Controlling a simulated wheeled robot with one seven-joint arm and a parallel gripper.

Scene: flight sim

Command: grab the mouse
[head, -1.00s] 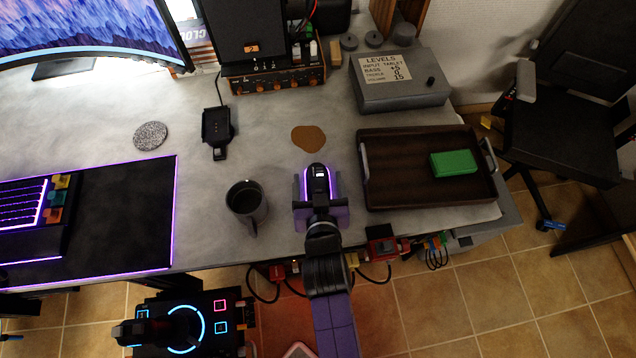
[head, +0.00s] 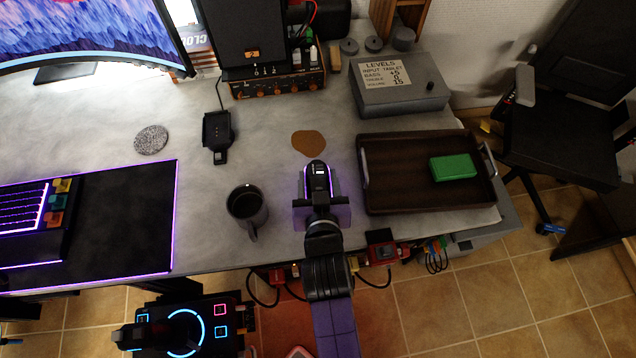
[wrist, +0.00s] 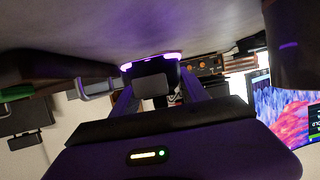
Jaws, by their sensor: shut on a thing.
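The mouse (head: 317,173) is a small black mouse with a purple glowing rim and a small white light on top. It is on or just above the grey desk, right of the dark mug; I cannot tell if it touches the desk. My gripper (head: 317,187) reaches in from the desk's front edge and is shut on the mouse, with a finger on each side. In the wrist view the mouse (wrist: 150,82) sits between the fingertips (wrist: 157,88) with its purple glow beyond. The gripper body hides part of it.
The mug (head: 247,207) stands close on the left. A dark tray (head: 400,195) holding a green box (head: 453,167) lies close on the right. A brown coaster (head: 308,143) lies just behind the mouse. A black phone-like stand (head: 217,136) is further back left.

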